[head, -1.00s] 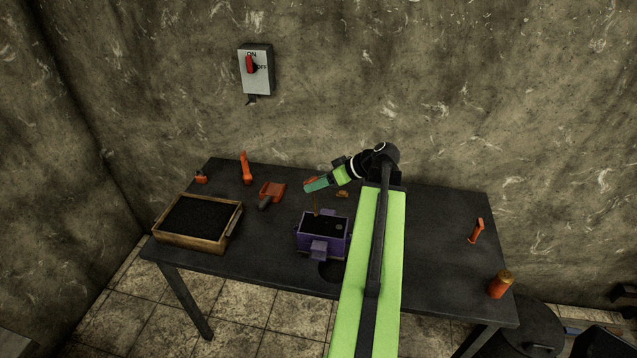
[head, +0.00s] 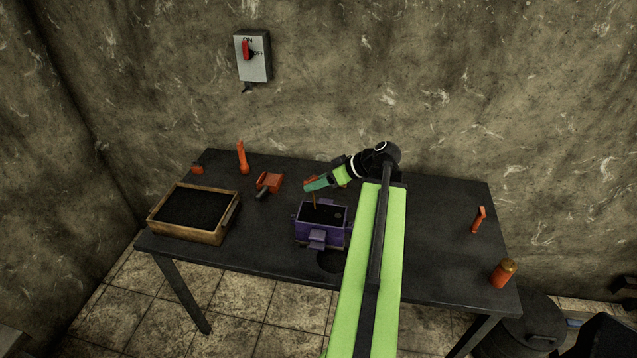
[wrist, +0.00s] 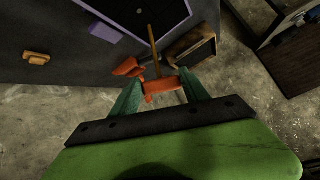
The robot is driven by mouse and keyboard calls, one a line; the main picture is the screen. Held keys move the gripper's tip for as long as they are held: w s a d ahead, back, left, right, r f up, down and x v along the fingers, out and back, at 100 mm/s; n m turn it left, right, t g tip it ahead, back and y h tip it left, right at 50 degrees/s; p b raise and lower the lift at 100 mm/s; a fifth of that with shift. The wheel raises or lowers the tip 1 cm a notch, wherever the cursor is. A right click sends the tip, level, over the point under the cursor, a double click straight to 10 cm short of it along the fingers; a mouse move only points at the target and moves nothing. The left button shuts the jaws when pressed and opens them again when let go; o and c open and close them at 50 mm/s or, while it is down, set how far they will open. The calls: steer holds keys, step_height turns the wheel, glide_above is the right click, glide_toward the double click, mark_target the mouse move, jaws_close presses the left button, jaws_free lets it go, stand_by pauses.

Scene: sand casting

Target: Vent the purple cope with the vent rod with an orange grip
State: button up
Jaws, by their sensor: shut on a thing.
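The purple cope (head: 318,238) stands on the dark table, filled with black sand; a small round mark shows in its sand at the right. In the wrist view a purple part of it (wrist: 105,31) and its dark sand show at the top. My gripper (head: 313,186) is above the cope's back left part. Its teal fingers are shut on the orange grip (wrist: 163,86) of the vent rod. The thin brown rod (wrist: 153,48) also shows in the head view (head: 314,200), pointing down at the sand. I cannot tell whether its tip is in the sand.
A wooden tray of black sand (head: 228,223) is at the left. An orange tool with a dark handle (head: 270,182), an upright orange tool (head: 242,158) and a small orange piece (head: 197,168) lie behind. At the right are an orange tool (head: 478,220) and an orange canister (head: 503,273).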

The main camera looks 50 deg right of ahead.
steer(key=shift+w+d+r+p, duration=0.15)
steer(key=shift+w+r+p, duration=0.1)
steer(key=shift+r+p, duration=0.4)
steer(key=shift+w+d+r+p, duration=0.1)
steer(key=shift+w+r+p, duration=0.15)
steer(key=shift+r+p, duration=0.4)
steer(key=shift+w+d+r+p, duration=0.15)
steer(key=shift+w+r+p, duration=0.1)
steer(key=shift+r+p, duration=0.4)
steer(key=s+d, duration=0.3)
steer(key=s, duration=0.2)
steer(key=shift+d, duration=0.1)
steer(key=shift+s+a+f+b, duration=0.15)
steer(key=shift+s+f+b, duration=0.15)
steer(key=shift+f+b, duration=0.5)
steer(key=shift+s+a+f+b, duration=0.15)
steer(key=shift+s+f+b, duration=0.1)
steer(key=shift+f+b, duration=0.5)
steer(key=shift+s+a+f+b, duration=0.15)
steer(key=shift+s+f+b, duration=0.15)
steer(key=shift+f+b, duration=0.45)
steer(key=shift+r, duration=0.15)
